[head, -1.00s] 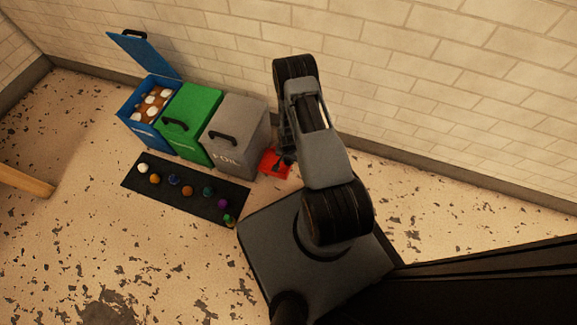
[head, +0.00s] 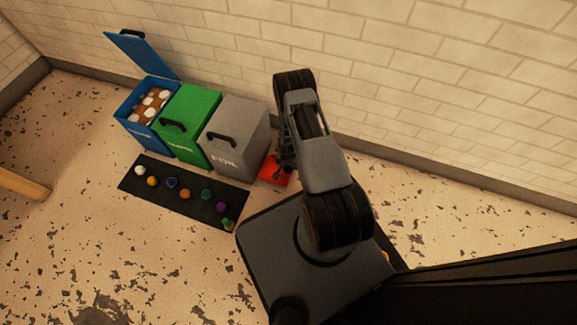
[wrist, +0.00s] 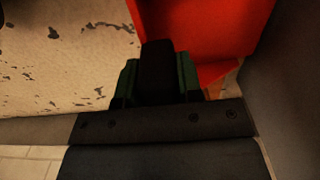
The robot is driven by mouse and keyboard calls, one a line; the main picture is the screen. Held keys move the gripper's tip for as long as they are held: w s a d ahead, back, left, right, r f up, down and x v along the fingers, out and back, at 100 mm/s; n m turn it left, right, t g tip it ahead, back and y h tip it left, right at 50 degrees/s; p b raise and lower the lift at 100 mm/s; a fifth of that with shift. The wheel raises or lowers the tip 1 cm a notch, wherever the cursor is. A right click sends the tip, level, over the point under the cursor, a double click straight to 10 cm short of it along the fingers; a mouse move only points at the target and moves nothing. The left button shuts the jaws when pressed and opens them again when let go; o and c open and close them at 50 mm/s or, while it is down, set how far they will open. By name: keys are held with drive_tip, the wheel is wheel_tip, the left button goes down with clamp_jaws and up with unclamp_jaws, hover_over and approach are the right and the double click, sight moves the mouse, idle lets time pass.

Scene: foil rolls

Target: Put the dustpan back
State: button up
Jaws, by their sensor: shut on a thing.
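The red dustpan (head: 272,173) is at the right side of the grey FOIL bin in the head view, partly hidden by my arm. In the wrist view its red pan (wrist: 205,30) fills the upper right, and its black handle (wrist: 157,62) points toward me. My gripper (wrist: 158,78) is shut on that handle, with a green finger on each side. In the head view my gripper (head: 284,168) is small and dark, at the dustpan's right edge. I cannot tell whether the pan touches the floor.
Blue (head: 132,130), green (head: 193,125) and grey FOIL (head: 237,133) bins stand along the brick wall; the blue lid is open. A black mat (head: 165,185) with several small coloured balls lies before them. Speckled floor right of my arm is clear.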

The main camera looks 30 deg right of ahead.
drive_tip(key=shift+f+b, duration=0.45)
drive_tip(key=shift+f, duration=0.1)
drive_tip(key=o, duration=1)
drive_tip(key=shift+c, duration=0.2)
wheel_tip(320, 180, up, 13)
drive_tip(key=p, duration=0.6)
drive_tip(key=w+a+r+n+t, duration=0.1)
drive_tip(key=w+a+r+n, duration=0.1)
drive_tip(key=r, duration=1)
drive_tip(key=w+a+r+n, duration=0.1)
drive_tip(key=r+n, duration=0.1)
drive_tip(key=r, duration=1)
drive_tip(key=s+a+r+n, duration=0.2)
drive_tip(key=s+a+r, duration=0.1)
drive_tip(key=s+r, duration=0.4)
drive_tip(key=s+a+r+n+t, duration=0.1)
drive_tip(key=s+a+r+n, duration=0.2)
drive_tip(key=s+r, duration=0.4)
wheel_tip(320, 180, up, 6)
drive_tip(key=shift+s+a+f+t, duration=0.15)
drive_tip(key=shift+s+t, duration=0.15)
